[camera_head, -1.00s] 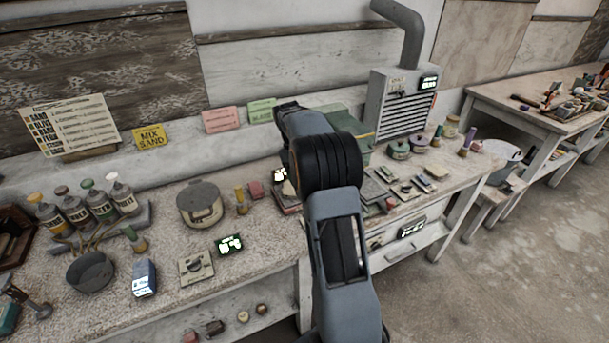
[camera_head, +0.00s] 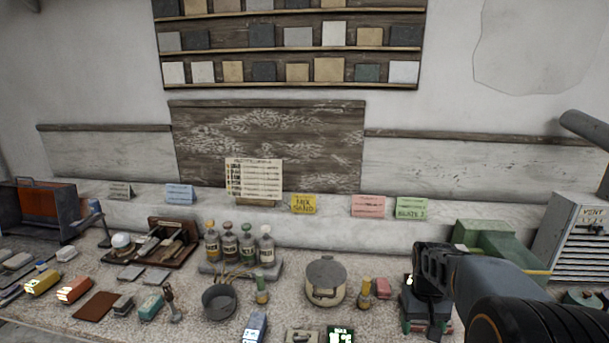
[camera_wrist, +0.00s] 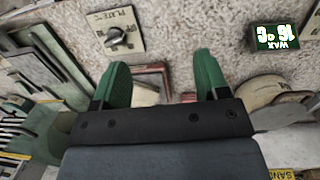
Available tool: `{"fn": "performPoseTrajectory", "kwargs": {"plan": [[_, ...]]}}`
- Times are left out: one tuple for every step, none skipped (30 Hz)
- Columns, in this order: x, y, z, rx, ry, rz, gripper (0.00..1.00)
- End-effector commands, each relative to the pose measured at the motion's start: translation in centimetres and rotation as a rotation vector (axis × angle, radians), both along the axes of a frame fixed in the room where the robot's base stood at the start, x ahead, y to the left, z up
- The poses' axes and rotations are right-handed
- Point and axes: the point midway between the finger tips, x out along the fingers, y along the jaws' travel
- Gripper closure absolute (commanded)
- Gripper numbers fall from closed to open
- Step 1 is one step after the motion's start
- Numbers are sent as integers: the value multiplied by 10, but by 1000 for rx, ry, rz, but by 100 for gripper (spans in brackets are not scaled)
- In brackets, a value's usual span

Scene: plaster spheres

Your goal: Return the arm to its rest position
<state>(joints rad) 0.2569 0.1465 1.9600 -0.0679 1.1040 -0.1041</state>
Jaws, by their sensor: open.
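My gripper (camera_wrist: 161,85) shows in the wrist view with two green fingers spread apart. Nothing is held between them. It hangs over the speckled bench, with a reddish framed item (camera_wrist: 152,72) behind the gap. In the head view my arm enters from the lower right, and its dark end (camera_head: 432,268) is over the bench's right part. The fingertips are not clear there.
A grey vent unit (camera_head: 575,240) stands at the right. Sign cards line the back ledge.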

Motion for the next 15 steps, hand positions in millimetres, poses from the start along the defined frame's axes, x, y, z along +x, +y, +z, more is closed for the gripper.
{"fn": "performPoseTrajectory", "kwargs": {"plan": [[-16, 17, 7, -1, -48, -1, 32], [-25, 26, 9, 0, -77, -3, 32], [-38, 37, 12, 2, -113, -4, 32], [-46, 45, 14, 4, -140, -2, 32], [-55, 52, 15, 6, -164, -1, 32], [-66, 61, 17, 10, -194, 5, 32], [-73, 67, 18, 13, -216, 11, 32], [-81, 72, 19, 16, -235, 18, 32], [-90, 79, 20, 19, -259, 29, 32], [-96, 83, 21, 21, -275, 39, 32], [-101, 87, 23, 23, -289, 51, 32], [-107, 91, 25, 25, -305, 63, 32], [-112, 94, 26, 26, -317, 73, 32], [-114, 96, 28, 27, -329, 82, 32], [-118, 99, 31, 27, -344, 93, 32]]}}
